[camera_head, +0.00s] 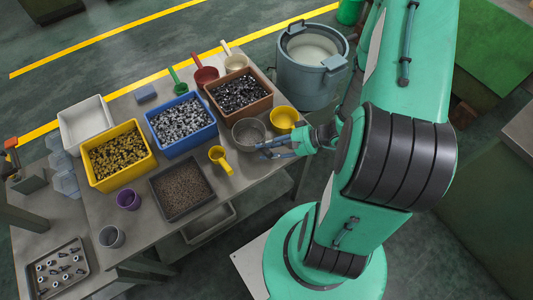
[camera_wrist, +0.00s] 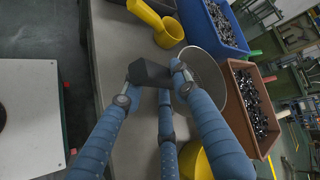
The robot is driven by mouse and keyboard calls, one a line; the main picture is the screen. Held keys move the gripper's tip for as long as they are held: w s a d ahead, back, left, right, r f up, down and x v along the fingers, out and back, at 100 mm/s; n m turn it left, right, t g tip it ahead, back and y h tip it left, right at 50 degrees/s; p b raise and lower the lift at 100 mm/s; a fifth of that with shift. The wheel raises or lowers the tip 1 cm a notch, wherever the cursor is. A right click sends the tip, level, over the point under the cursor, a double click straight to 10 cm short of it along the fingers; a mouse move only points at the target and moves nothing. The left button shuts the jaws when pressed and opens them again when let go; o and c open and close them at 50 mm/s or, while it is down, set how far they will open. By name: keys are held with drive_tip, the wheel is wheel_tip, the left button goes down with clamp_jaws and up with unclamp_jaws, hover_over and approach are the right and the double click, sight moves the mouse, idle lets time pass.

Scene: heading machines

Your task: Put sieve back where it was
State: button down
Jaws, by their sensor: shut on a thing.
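The sieve (camera_head: 248,133) is a round grey bowl at the right part of the table, between the brown crate and a yellow scoop. In the wrist view its mesh bowl (camera_wrist: 209,78) lies just beyond my fingers. My gripper (camera_head: 264,150) reaches in from the right. In the wrist view my blue-sleeved gripper (camera_wrist: 152,82) is shut on the sieve's dark handle (camera_wrist: 150,73). The fingers partly hide the bowl's near edge. I cannot tell whether the sieve rests on the table or is slightly raised.
The table (camera_head: 140,213) bears a brown crate (camera_head: 262,103), blue crate (camera_head: 205,136), yellow crate (camera_head: 118,184) and dark tray (camera_head: 165,213). A yellow jug (camera_head: 220,158) and yellow scoop (camera_head: 284,118) flank the sieve. A grey bucket (camera_head: 305,88) stands behind right.

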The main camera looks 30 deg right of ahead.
drive_tip(key=shift+f+b, duration=0.4)
drive_tip(key=shift+f, duration=1.35)
drive_tip(key=c, duration=1.3)
unclamp_jaws()
drive_tip(key=shift+c, duration=0.2)
drive_tip(key=shift+r, duration=0.2)
drive_tip(key=p+v, duration=0.2)
drive_tip(key=v, duration=1)
